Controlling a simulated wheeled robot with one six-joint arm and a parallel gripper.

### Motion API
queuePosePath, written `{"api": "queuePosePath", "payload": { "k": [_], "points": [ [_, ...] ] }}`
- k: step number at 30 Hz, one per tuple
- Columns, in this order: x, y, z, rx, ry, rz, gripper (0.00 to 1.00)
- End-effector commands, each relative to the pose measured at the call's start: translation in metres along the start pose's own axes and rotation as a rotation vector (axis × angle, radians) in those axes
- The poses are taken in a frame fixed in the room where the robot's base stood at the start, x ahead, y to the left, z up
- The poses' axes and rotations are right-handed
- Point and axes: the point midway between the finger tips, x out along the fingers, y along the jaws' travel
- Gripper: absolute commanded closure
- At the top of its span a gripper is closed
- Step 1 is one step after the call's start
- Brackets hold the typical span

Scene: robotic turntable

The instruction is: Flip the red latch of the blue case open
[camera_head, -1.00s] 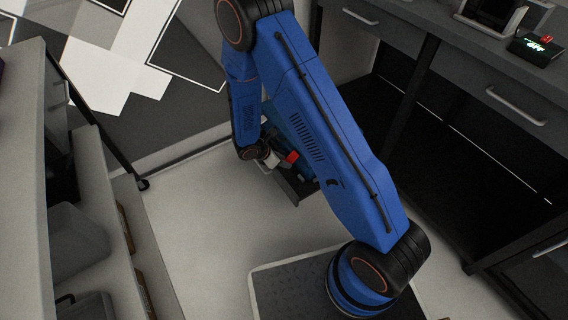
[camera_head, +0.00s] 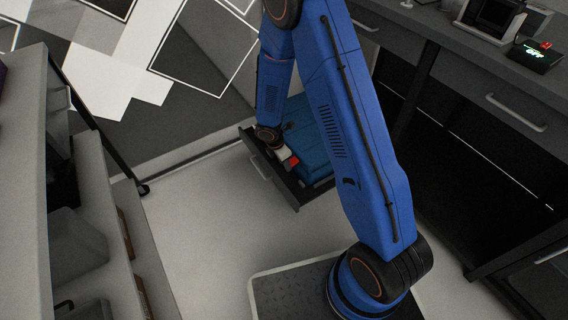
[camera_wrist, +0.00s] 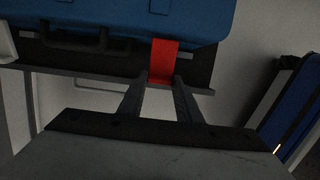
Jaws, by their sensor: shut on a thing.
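The blue case (camera_head: 314,150) lies in a pulled-out dark drawer (camera_head: 262,172), partly hidden behind my arm. In the wrist view the case (camera_wrist: 110,22) fills the top, with a dark handle (camera_wrist: 75,38) on its front. The red latch (camera_wrist: 162,60) hangs on the case front, right of the handle. My gripper (camera_wrist: 163,84) is shut on the latch's lower end, one finger on each side. In the head view the latch (camera_head: 294,161) is a small red patch beside my gripper (camera_head: 284,155).
The drawer's front rim (camera_wrist: 120,76) runs close by the fingers. A grey shelf unit (camera_head: 80,240) stands at the left. A dark counter with drawers (camera_head: 480,80) stands at the right and carries a small box reading OFF (camera_head: 535,55). The floor between is clear.

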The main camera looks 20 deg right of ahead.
Motion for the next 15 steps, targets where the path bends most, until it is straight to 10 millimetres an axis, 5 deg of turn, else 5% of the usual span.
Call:
{"api": "queuePosePath", "payload": {
  "k": [12,13,15],
  "points": [
    [-0.0004,0.0005,0.0003,0.000,0.004,0.001,0.91],
    [-0.0004,0.0005,0.0003,0.000,0.004,0.001,0.67],
    [-0.0004,0.0004,0.0003,0.000,0.004,0.001,0.50]
  ]
}}
